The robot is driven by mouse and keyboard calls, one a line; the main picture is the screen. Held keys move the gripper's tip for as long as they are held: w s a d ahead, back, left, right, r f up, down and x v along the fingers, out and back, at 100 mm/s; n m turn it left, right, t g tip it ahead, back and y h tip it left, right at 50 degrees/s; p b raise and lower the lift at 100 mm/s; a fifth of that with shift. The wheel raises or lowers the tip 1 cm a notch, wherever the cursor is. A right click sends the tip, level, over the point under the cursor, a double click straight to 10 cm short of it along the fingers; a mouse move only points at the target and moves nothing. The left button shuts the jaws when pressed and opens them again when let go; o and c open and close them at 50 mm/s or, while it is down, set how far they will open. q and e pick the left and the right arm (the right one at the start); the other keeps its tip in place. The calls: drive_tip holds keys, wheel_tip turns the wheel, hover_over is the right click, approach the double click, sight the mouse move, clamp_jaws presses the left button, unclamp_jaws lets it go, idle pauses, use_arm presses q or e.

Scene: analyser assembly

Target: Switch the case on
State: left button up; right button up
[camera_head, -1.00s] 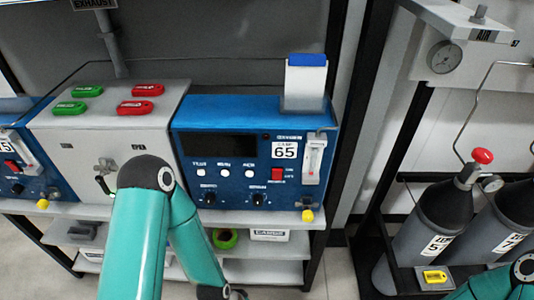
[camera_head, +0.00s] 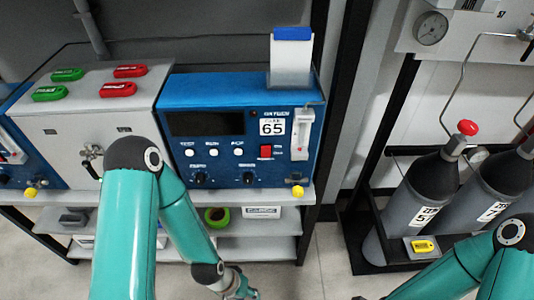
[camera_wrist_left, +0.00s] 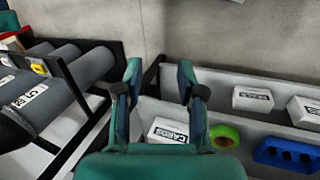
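The blue case numbered 65 (camera_head: 240,98) stands on the bench top in the head view. Its front has a dark display (camera_head: 205,123), white buttons, black knobs and a small red switch (camera_head: 266,151). I cannot tell the switch's position. My left gripper (camera_head: 240,290) is low at the bottom edge of the head view, below the case and in front of the shelves. In the left wrist view its two fingers (camera_wrist_left: 160,85) are apart with nothing between them. My right arm shows at the bottom right of the head view, but its gripper is out of frame.
A grey box (camera_head: 95,110) with red and green tags on top stands left of the case. Gas cylinders (camera_head: 432,190) in a dark rack stand at the right. White boxes and a green roll (camera_head: 216,217) lie on the shelf below. Bare floor lies between bench and rack.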

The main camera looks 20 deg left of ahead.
use_arm(q)
drive_tip(key=shift+c, duration=1.3)
drive_tip(key=w, duration=0.1)
drive_tip(key=w+a+t+y, duration=0.1)
drive_tip(key=w, duration=0.1)
drive_tip(key=w+a+t, duration=0.1)
drive_tip(key=shift+w+a, duration=0.2)
drive_tip(key=shift+a, duration=0.05)
clamp_jaws()
drive_tip(key=w+a+r+t+y+b, duration=0.5)
drive_tip(key=w+a+r+t+y, duration=0.3)
drive_tip(key=w, duration=0.4)
wheel_tip(320, 180, up, 9)
drive_tip(key=w+n+t+y+b, duration=0.1)
drive_tip(key=w+t+y+b, duration=0.1)
drive_tip(key=b, duration=0.2)
drive_tip(key=s+d+r+t+b, duration=0.3)
drive_tip(key=d+r+b, duration=0.2)
drive_tip(key=d, duration=0.1)
drive_tip(key=s+d+r+t+h+b, duration=0.1)
drive_tip(key=s+d+r+t+b, duration=0.2)
drive_tip(key=d+r, duration=0.3)
drive_tip(key=shift+d+h+b, duration=0.3)
drive_tip(key=shift+d+b, duration=0.3)
drive_tip(key=shift+b, duration=0.25)
drive_tip(key=shift+f, duration=0.1)
